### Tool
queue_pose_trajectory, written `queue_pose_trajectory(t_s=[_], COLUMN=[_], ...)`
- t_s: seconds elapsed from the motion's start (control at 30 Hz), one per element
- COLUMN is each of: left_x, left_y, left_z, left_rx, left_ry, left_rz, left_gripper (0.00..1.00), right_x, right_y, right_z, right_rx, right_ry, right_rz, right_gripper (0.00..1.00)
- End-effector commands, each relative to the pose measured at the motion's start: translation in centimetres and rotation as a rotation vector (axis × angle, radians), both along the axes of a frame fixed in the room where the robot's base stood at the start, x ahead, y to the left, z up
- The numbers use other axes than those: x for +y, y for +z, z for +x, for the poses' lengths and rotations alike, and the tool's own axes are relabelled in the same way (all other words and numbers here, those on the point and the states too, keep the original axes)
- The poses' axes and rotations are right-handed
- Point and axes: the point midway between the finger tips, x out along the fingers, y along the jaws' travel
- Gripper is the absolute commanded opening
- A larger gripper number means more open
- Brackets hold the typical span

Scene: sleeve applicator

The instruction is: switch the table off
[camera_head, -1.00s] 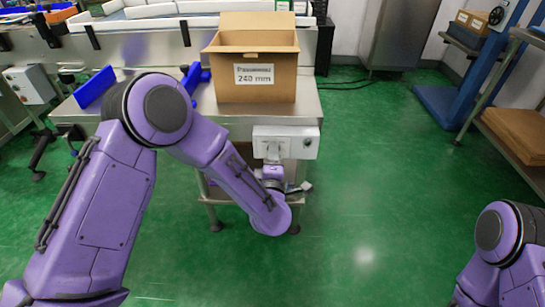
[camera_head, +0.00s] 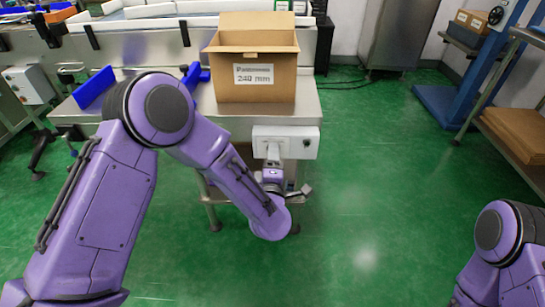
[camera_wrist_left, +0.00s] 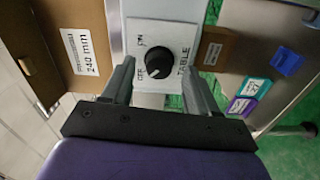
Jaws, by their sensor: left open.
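The white control box (camera_head: 286,142) is fixed to the front edge of the steel table (camera_head: 228,112). In the left wrist view its panel carries a black rotary knob (camera_wrist_left: 160,72) and the words ON, OFF and TABLE. My right gripper is out of view.
An open cardboard box (camera_head: 255,80) labelled 240 mm stands on the table. Blue parts (camera_head: 95,88) lie to its left. A shelf with flat cardboard (camera_head: 518,135) and a blue stand (camera_head: 440,105) are at the right. The green floor between is clear.

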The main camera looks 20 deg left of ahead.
Motion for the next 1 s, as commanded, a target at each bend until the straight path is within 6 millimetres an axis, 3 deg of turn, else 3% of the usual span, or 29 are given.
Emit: queue_pose_trajectory(t_s=[0.2,0.4,1.0], left_x=[-1.6,-2.5,-2.7], left_y=[0.1,0.1,0.0], left_z=[-4.9,-8.4,-9.1], left_rx=[0.003,0.001,0.003], left_ry=[-0.008,-0.004,-0.002], left_rz=[0.003,0.002,0.009], left_gripper=[0.59,0.59,0.59], right_x=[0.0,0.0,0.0], right_y=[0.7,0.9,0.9], right_z=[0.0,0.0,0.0], right_rx=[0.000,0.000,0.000], right_ry=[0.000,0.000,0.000], right_rz=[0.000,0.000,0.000], right_gripper=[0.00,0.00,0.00])
